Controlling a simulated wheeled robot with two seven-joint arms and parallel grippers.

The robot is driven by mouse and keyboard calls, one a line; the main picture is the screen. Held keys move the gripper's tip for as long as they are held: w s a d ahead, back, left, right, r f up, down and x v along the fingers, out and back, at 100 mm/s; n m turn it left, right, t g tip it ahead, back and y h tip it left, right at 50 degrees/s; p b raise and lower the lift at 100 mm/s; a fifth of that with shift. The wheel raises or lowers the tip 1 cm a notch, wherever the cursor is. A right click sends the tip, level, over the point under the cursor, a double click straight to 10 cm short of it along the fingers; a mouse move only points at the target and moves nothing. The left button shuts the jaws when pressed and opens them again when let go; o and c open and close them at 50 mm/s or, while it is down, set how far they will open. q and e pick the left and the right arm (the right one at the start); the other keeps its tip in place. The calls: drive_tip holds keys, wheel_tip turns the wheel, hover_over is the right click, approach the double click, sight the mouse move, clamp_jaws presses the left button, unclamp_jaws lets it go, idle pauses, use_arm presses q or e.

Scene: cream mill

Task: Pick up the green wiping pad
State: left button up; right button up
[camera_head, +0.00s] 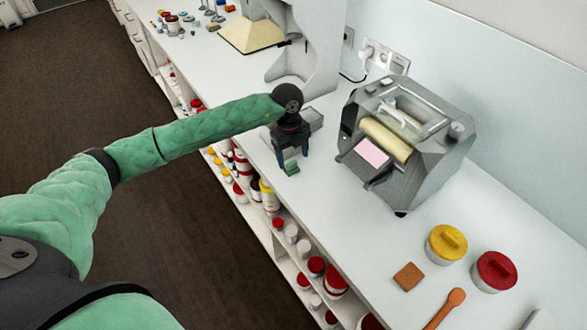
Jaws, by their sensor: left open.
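The small green wiping pad (292,168) lies on the white counter close to its front edge, near the middle of the camera_head view. My left gripper (292,160) points down over it, with its two dark blue fingers apart. The pad shows just below and between the fingertips. I cannot tell whether the fingers touch it or how far down they reach around it. My right gripper is not in view.
A grey mill with rollers (455,150) stands right of my gripper. A pale stand machine (318,45) and a grey tray (312,118) are behind it. A brown sponge (408,276), yellow-lidded jar (446,244), red-lidded jar (494,271) and orange spatula (446,308) lie nearer. Shelves below hold several jars.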

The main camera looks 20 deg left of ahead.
sight(292, 162)
use_arm(q)
drive_tip(key=f, duration=0.2)
drive_tip(key=f+b, duration=0.1)
drive_tip(key=shift+s+a+f, duration=0.2)
drive_tip(key=shift+s+a, duration=0.05)
drive_tip(key=shift+s, duration=0.1)
drive_tip(key=shift+w+f, duration=0.1)
drive_tip(key=shift+d, duration=0.1)
drive_tip(key=c, duration=1.1)
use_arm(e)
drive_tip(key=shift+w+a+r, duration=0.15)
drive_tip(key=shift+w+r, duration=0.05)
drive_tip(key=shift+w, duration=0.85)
